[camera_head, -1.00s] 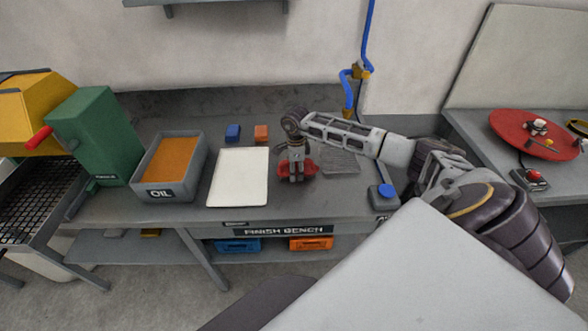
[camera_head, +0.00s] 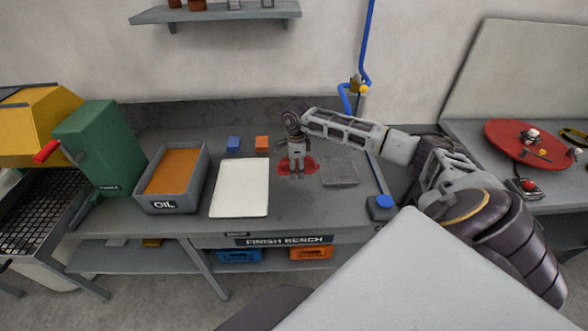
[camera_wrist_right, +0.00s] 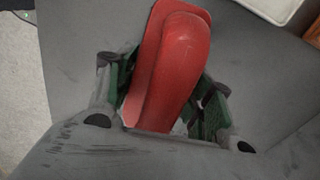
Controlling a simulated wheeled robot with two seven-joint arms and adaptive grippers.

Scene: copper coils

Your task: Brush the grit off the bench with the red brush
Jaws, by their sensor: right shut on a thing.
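The red brush (camera_head: 311,166) is at the bench, between the white tray and the wire rack; its red handle (camera_wrist_right: 178,62) fills the middle of the right wrist view. My right gripper (camera_head: 297,172) points down over the brush and is shut on it, with its green-padded fingers (camera_wrist_right: 165,98) on both sides of the handle. Whether the brush touches the bench top is hard to tell. The grey finish bench (camera_head: 215,222) shows no grit that I can make out at this size. My left gripper is out of view.
A white tray (camera_head: 240,190), an oil bin (camera_head: 163,207) and a green machine (camera_head: 88,150) stand left of the brush. A blue block (camera_head: 233,143) and an orange block (camera_head: 262,143) lie behind. A wire rack (camera_head: 339,171) and a blue-buttoned box (camera_head: 382,207) are on the right.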

